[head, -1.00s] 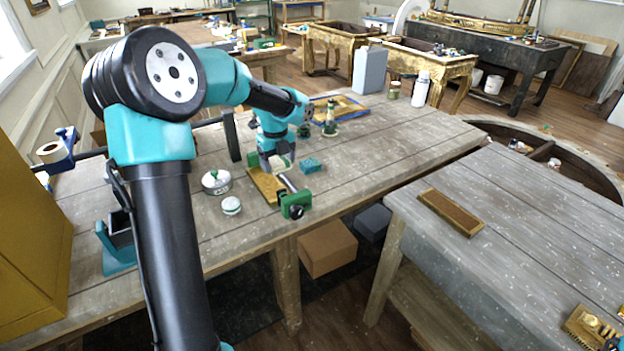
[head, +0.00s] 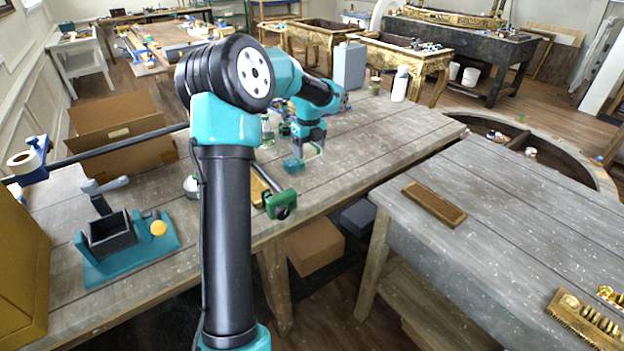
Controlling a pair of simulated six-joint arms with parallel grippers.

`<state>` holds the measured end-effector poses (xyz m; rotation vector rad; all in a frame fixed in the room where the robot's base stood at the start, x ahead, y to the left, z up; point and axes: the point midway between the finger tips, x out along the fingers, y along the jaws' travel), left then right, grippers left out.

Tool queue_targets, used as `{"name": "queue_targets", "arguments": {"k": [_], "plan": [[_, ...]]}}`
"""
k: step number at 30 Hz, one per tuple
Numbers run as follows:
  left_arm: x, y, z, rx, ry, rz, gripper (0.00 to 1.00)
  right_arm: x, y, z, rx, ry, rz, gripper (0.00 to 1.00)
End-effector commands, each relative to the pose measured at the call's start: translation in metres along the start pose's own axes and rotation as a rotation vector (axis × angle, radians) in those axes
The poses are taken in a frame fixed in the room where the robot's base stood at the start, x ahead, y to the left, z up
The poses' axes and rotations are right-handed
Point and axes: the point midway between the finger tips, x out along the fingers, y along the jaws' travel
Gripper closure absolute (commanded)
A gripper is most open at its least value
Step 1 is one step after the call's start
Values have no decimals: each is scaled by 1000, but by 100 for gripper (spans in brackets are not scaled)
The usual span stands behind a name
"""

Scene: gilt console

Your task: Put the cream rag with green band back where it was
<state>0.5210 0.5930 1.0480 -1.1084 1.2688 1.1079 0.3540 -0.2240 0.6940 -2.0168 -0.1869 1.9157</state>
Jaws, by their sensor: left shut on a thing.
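My left gripper (head: 311,150) is shut on a small pale cream piece (head: 314,151), apparently the cream rag. It hangs just above or at the tabletop in the head view; I cannot tell if it touches the wood. No green band can be made out on it at this size. A teal block (head: 292,165) lies on the table just left of and in front of the gripper. My right gripper is not in view.
A green clamp (head: 281,204) sits at the workbench's front edge beside a partly hidden wooden piece. A teal holder with a dark box (head: 110,233) and a cardboard box (head: 120,135) stand left. The workbench (head: 375,150) is clear right of the gripper.

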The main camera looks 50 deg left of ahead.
Motion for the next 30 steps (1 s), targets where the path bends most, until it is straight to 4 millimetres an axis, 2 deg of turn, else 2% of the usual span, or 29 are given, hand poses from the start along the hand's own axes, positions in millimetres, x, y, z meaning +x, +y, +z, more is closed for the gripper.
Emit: {"name": "queue_targets", "arguments": {"k": [10, 23, 30], "plan": [[45, 0, 0, 1, 2, 3, 47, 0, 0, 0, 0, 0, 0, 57], [53, 0, 0, 1, 1, 1, 47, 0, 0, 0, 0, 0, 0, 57], [85, 1, 0, 0, 2, 3, 47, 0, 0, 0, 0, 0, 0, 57]]}}
